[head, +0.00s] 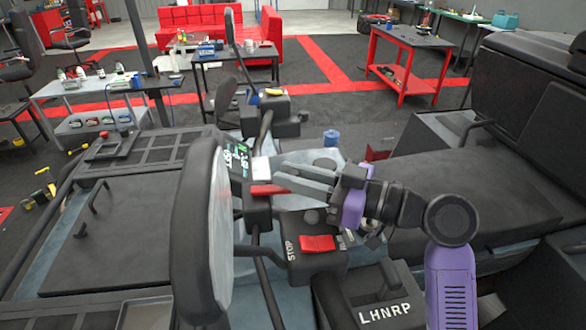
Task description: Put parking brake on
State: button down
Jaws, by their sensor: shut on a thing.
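My gripper (279,176) reaches left over the vehicle's console in the head view, with its grey fingers close together. It is shut on a small pale block (262,170) at the fingertips, beside the lit screen; the fingers hide part of the contact. A red bar (266,189) lies just below the fingertips on a black housing. I cannot tell for certain which of these parts is the parking brake. Nearer me, a black box (302,268) carries a red rocker switch (318,243) and the word STOP.
A large round mirror-like disc (205,225) stands left of the console. A black selector box marked LHNRP (384,314) sits below my arm. A black seat (470,195) is at right. Tables, a red bench (410,45) and a red sofa (200,22) stand farther back.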

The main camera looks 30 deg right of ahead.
jog(key=shift+s+h, duration=0.15)
jog(key=shift+h, duration=0.15)
jog(key=c, duration=1.3)
grip_release()
jog(key=shift+c, duration=0.2)
jog(key=b+v, duration=0.2)
jog(key=v, duration=0.5)
jog(key=shift+s+d, duration=0.15)
jog(key=shift+s, duration=0.2)
